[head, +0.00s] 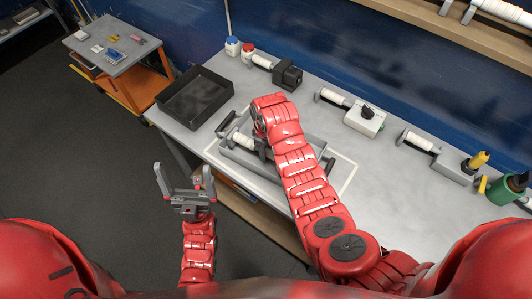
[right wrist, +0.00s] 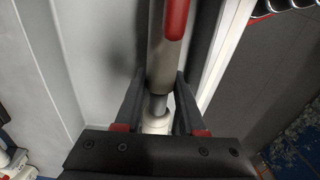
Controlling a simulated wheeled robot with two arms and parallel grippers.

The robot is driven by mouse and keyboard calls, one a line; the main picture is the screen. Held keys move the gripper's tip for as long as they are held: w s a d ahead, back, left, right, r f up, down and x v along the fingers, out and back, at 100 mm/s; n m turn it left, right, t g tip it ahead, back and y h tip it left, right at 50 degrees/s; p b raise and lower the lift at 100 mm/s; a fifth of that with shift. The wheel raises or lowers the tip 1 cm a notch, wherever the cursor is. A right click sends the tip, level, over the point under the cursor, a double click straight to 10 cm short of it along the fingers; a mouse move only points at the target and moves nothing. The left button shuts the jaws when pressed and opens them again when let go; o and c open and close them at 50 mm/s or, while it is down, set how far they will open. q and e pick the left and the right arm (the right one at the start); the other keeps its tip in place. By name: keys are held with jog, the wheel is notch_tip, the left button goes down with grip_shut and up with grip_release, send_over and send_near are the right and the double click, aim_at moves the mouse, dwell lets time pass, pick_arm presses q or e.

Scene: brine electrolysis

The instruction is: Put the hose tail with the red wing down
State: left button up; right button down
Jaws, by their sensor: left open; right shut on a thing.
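In the right wrist view my right gripper (right wrist: 161,92) is shut on the hose tail (right wrist: 163,62), a grey tube with a red wing (right wrist: 175,18) along its upper part. A narrower grey section and a white piece show between the fingers below it. In the head view my right arm reaches over a grey tray (head: 316,142) on the bench; the arm mostly hides the right gripper and the hose tail. A white cylinder (head: 239,141) lies in the tray's left part. My left gripper (head: 184,180) is open and empty, in front of the bench over the floor.
A black open bin (head: 195,97) stands left of the tray. Behind are two capped bottles (head: 233,46) and a black block (head: 288,75). A white box with a knob (head: 364,118) and a green coil (head: 507,189) stand to the right. Bare bench lies between.

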jog(key=shift+f+p, duration=0.35)
jog(key=shift+f, duration=0.65)
jog(key=shift+f+b, duration=0.25)
jog(key=shift+b, duration=0.1)
jog(key=c, duration=0.5)
grip_release()
jog(key=shift+r, duration=0.1)
